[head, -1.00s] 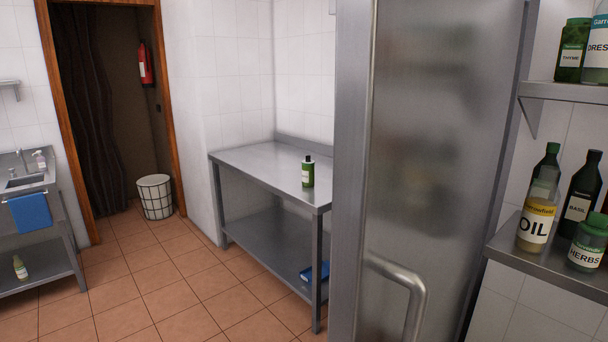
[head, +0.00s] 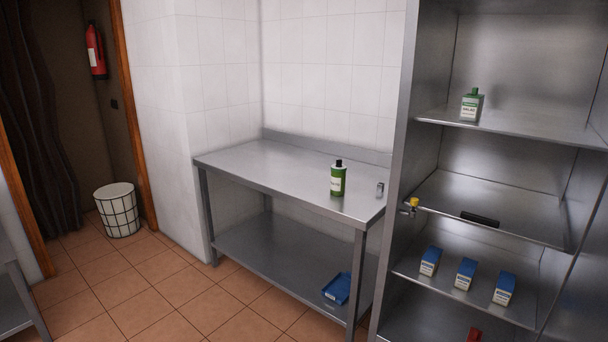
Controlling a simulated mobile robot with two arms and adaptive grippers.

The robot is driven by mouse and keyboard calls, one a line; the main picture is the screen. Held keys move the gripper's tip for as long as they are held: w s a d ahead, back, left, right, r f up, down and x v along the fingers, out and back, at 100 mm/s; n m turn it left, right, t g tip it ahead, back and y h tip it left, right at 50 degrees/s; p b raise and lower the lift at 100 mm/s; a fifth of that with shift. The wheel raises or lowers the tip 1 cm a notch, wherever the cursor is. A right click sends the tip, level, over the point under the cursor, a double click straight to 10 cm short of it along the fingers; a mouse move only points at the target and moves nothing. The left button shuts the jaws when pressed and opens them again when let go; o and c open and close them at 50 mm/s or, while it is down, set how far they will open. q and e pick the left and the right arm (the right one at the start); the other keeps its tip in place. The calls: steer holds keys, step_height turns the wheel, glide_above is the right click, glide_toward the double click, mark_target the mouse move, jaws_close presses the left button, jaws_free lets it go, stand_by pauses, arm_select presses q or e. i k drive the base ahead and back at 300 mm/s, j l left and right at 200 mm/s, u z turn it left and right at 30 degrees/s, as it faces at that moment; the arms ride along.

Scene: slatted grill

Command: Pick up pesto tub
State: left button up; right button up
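No tub that I can read as pesto shows in the head view. A green bottle (head: 338,180) with a black cap and pale label stands upright near the front edge of the steel table (head: 250,160). A green and white container (head: 471,105) stands on the upper shelf of the steel shelving unit (head: 520,125); its label is too small to read surely. Neither of my grippers is in view.
Blue and white cartons (head: 465,275) stand on a lower shelf. A dark flat object (head: 480,219) and a small yellow thing (head: 413,203) are above them. A blue tray (head: 337,288) lies on the table's undershelf. A white bin (head: 118,211) stands by the doorway; tiled floor between is clear.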

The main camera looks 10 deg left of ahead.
mark_target(337, 179)
steer(key=i+j+u, duration=0.1)
steer(key=i, duration=0.65)
steer(key=i+j+u, duration=0.1)
steer(key=i, duration=0.6)
steer(key=j, duration=0.1)
